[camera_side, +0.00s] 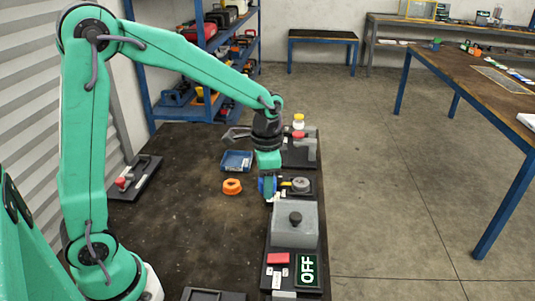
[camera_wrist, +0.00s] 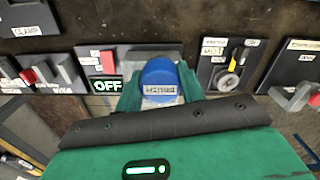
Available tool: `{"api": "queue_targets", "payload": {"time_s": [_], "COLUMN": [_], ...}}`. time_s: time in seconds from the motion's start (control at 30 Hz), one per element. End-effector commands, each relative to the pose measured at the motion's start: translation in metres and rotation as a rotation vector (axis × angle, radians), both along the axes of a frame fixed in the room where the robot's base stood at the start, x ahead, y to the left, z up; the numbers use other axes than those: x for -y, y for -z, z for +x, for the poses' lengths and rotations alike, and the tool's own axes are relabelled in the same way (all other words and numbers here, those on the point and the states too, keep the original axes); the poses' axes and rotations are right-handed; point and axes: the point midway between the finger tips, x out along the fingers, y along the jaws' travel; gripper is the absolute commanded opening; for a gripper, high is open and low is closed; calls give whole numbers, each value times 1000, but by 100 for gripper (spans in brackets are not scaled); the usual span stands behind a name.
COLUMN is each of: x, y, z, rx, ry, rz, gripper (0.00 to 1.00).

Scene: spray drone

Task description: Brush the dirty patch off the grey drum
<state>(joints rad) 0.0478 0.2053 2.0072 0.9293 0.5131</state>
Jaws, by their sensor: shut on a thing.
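My gripper (camera_side: 267,178) is shut on the blue brush (camera_side: 267,187), low over the right side of the dark bench. In the wrist view the brush (camera_wrist: 160,82) shows a round blue top with a white label between my green fingers (camera_wrist: 158,92). I cannot make out the dirty patch or the bristles.
A grey box with a black knob (camera_side: 295,224) stands nearer the camera, beside an OFF sign (camera_side: 307,270) and a red button (camera_side: 278,258). The left bench is mostly clear.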

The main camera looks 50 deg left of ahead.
Motion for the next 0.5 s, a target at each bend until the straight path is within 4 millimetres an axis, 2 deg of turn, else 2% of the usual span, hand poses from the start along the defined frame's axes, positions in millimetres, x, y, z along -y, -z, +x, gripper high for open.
{"api": "queue_targets", "payload": {"time_s": [0.1,0.5], "x": [-6,-29], "y": [-2,-6], "z": [27,106], "rx": [0,1], "ry": [-2,-2], "rz": [0,-1], "gripper": [20,20]}}
